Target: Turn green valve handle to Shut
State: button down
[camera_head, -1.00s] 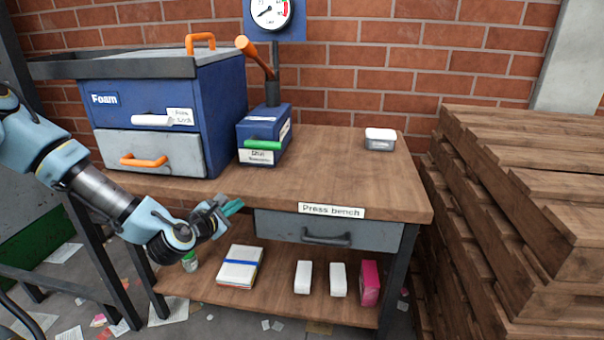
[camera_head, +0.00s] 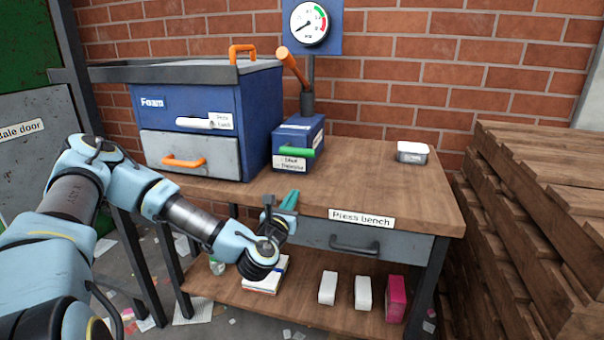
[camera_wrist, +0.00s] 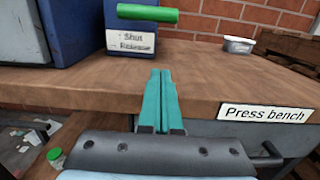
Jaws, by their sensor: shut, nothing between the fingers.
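The green valve handle (camera_head: 297,151) is a short horizontal bar on the front of a small blue box (camera_head: 308,133) on the bench. A white label (camera_head: 290,163) below it reads "Shut" above "Release". In the wrist view the handle (camera_wrist: 147,14) is near the top edge, above the label (camera_wrist: 131,43). My gripper (camera_head: 290,198) has teal fingers. They are shut and empty, in front of the bench edge, below the handle and apart from it. In the wrist view the shut fingers (camera_wrist: 160,80) point toward the label.
A blue Foam bin (camera_head: 250,120) with orange handles stands left of the valve box. An orange lever (camera_head: 293,68) and a gauge (camera_head: 309,22) rise above it. A small container (camera_head: 412,153) sits at right. Stacked pallets (camera_head: 530,200) flank the bench. The bench top's middle (camera_head: 370,180) is clear.

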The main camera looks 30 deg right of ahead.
aim_at(303, 188)
jog(key=p+x, duration=0.1)
jog(key=x, duration=0.4)
jog(key=p+x, duration=0.1)
jog(key=x, duration=0.4)
jog(key=shift+w+d+r, duration=0.1)
jog(key=shift+r, duration=0.1)
notch_tip(303, 188, up, 3)
jog(key=shift+f+p, duration=0.15)
jog(key=shift+p, duration=0.45)
jog(key=shift+w+d+r, duration=0.1)
jog(key=shift+w+r, duration=0.05)
jog(key=shift+r, duration=0.25)
jog(key=shift+d, duration=0.1)
jog(key=shift+r+n, duration=0.2)
jog(key=shift+n, duration=0.2)
jog(key=shift+b, duration=0.35)
